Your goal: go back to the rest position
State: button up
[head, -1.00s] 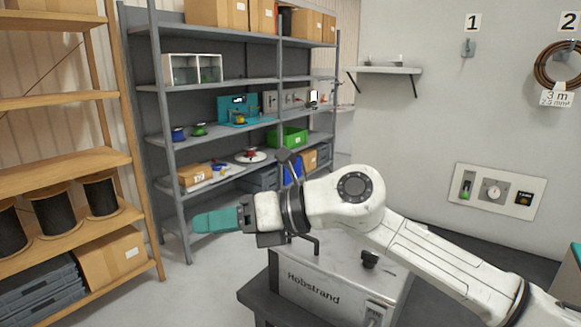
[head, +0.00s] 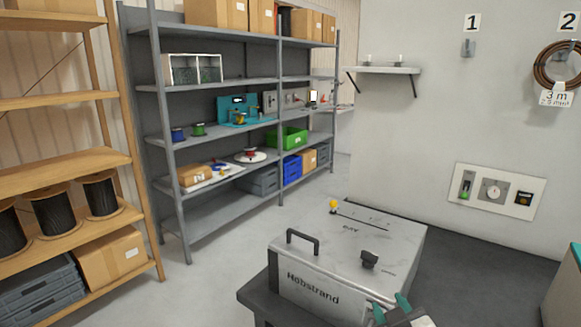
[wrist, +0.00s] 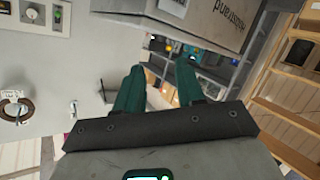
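My gripper (head: 390,305) shows at the bottom edge of the head view, low in front of the grey Hobstrand machine's right front corner. Only its teal fingertips and a bit of its light body are in that view. In the wrist view, my gripper (wrist: 160,72) has its two teal fingers apart with nothing between them. The rest of my arm is out of the head view. The Hobstrand machine (head: 312,290) stands on a dark base, with a handle and a yellow-knobbed lever on top. It also shows in the wrist view (wrist: 190,12).
A grey shelf unit (head: 205,138) with boxes, reels and a green crate (head: 291,138) stands behind. A wooden rack (head: 65,165) with black reels is at left. A cable coil (head: 545,75) hangs under number 2. Floor between the racks and machine is clear.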

jog(key=s+d+f+m+g, duration=0.2)
jog(key=s+d+f+g, duration=0.15)
jog(key=s+f, duration=0.45)
jog(key=s+d+f+m+g, duration=0.15)
jog(key=s+f+g, duration=0.25)
jog(key=s+f, duration=0.5)
jog(key=s+d+f+g, duration=0.1)
jog(key=s+f+g, duration=0.2)
jog(key=s, duration=0.6)
jog(key=s+d+f+m+g, duration=0.1)
jog(key=s+d+f+g, duration=0.1)
jog(key=s, duration=0.8)
jog(key=shift+d+f+g+y, duration=0.2)
jog(key=shift+f+g+y, duration=0.25)
jog(key=shift+g, duration=0.1)
jog(key=shift+o, duration=0.2)
jog(key=shift+w+m, duration=0.1)
jog(key=shift+m, duration=0.15)
